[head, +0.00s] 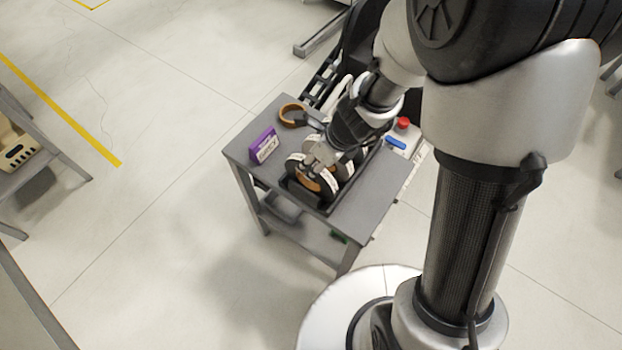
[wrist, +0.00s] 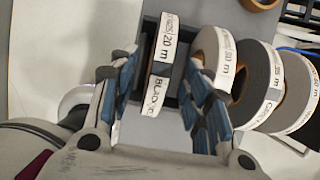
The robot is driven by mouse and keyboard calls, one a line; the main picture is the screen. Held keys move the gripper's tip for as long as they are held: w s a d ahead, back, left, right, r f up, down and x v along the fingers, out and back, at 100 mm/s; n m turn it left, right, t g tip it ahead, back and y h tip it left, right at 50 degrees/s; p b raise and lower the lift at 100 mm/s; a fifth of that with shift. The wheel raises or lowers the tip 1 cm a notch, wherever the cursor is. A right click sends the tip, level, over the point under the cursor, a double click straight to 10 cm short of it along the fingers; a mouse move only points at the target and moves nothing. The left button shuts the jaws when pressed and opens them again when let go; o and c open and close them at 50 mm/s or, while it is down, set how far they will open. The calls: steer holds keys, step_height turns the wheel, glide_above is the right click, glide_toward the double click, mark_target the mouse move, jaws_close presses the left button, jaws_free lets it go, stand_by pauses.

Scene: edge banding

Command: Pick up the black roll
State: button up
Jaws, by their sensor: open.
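The black roll (wrist: 160,69) stands on edge in the wrist view, with white labels reading "20 m" and "BLACK". My gripper (wrist: 158,78) is open, with one blue-padded finger on each side of this roll. Gaps show between the fingers and the roll, so it is not clasped. In the head view my gripper (head: 318,158) points down over the rolls in the dark holder (head: 318,207) on the small grey table. The gripper and arm partly cover the rolls there, and I cannot tell which of them is black.
Several labelled rolls stand close to the right finger, the nearest a brown-edged one (wrist: 213,58). The table's front left corner is bare.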

mark_target(314, 164)
steer(key=b+x, duration=0.2)
steer(key=x, duration=0.2)
steer(key=shift+f+b, duration=0.3)
steer(key=shift+f, duration=0.05)
steer(key=shift+r, duration=0.15)
steer(key=shift+d, duration=0.1)
steer(key=shift+c, duration=0.6)
jaws_close()
